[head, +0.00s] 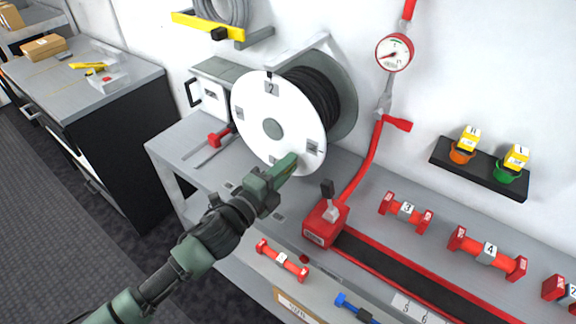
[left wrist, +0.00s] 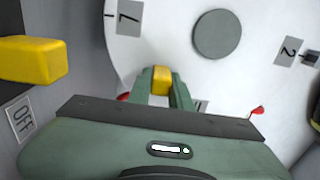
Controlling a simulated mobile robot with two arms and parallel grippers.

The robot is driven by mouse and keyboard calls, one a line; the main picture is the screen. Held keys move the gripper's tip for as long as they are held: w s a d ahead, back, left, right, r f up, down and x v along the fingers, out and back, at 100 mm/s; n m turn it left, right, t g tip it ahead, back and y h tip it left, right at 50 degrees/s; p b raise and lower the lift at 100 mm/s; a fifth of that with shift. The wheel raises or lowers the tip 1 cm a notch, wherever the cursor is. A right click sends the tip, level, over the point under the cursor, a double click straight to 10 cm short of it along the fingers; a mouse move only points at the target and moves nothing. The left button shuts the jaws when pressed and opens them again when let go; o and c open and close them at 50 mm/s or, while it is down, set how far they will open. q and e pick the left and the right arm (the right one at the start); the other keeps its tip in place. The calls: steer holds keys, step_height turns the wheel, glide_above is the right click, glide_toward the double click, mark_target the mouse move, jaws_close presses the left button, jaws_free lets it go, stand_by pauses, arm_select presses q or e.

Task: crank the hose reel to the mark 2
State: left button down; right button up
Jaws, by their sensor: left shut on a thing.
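The hose reel (head: 252,110) has a white disc with numbered marks and black hose wound behind it. The mark 2 (head: 271,88) is at the top of the disc, just below a small black pointer (head: 268,74), and looks roughly in line with it. The mark 2 (left wrist: 288,50) also shows at the right in the left wrist view. My left gripper (head: 285,164) is at the disc's lower edge. In the left wrist view its fingers (left wrist: 162,88) are shut on the yellow crank knob (left wrist: 162,79). My right gripper is not in view.
A red box with a black lever (head: 325,222) stands on the bench right of my gripper. A yellow block (left wrist: 33,60) and an OFF label (left wrist: 20,118) are at the left wrist view's left side. A gauge (head: 394,52) hangs on the wall.

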arm_select(q)
steer(key=shift+f, duration=0.15)
steer(key=c, duration=1.3)
jaws_free()
steer(key=shift+s, duration=0.1)
steer(key=b+v, duration=0.1)
steer(key=v, duration=0.6)
steer(key=shift+s+a, duration=0.25)
